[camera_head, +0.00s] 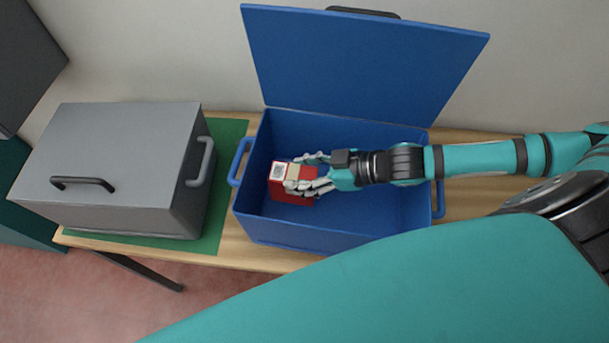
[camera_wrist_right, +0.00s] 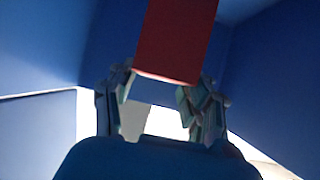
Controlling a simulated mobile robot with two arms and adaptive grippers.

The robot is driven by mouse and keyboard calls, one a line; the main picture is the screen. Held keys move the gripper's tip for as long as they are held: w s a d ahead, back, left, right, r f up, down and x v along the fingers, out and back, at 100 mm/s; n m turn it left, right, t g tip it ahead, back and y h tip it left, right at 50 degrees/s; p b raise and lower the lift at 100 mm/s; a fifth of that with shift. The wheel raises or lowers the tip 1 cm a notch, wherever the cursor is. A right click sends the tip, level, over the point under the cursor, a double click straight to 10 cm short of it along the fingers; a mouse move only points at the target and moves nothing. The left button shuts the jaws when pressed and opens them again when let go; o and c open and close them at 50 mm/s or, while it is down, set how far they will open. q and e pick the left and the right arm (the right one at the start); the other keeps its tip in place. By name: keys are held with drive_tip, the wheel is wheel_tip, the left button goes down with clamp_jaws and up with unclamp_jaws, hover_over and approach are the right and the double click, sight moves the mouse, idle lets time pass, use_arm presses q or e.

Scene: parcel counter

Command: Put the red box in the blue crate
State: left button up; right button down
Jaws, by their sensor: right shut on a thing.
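The red box (camera_head: 292,190) with a pale label on top is inside the blue crate (camera_head: 300,237), toward its left side. My right gripper (camera_head: 306,178) reaches into the crate from the right and is shut on the red box. In the right wrist view the red box (camera_wrist_right: 175,40) sits between the fingers of the right gripper (camera_wrist_right: 160,95), with blue crate walls around. Whether the box touches the crate floor I cannot tell. The crate's lid (camera_head: 360,60) stands open at the back. My left gripper is not in view.
A closed grey crate (camera_head: 120,150) with handles stands on a green mat (camera_head: 215,228) at the left of the wooden counter (camera_head: 262,252). A wall is behind. My right arm spans the crate's right side.

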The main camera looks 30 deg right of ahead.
drive_tip(key=shift+w+f, duration=0.1)
drive_tip(key=shift+f, duration=1.75)
drive_tip(key=shift+f, duration=0.1)
drive_tip(key=shift+f, duration=0.1)
drive_tip(key=c, duration=0.6)
unclamp_jaws()
drive_tip(key=shift+v, duration=3.8)
drive_tip(key=shift+w+r, duration=0.1)
drive_tip(key=shift+r, duration=0.1)
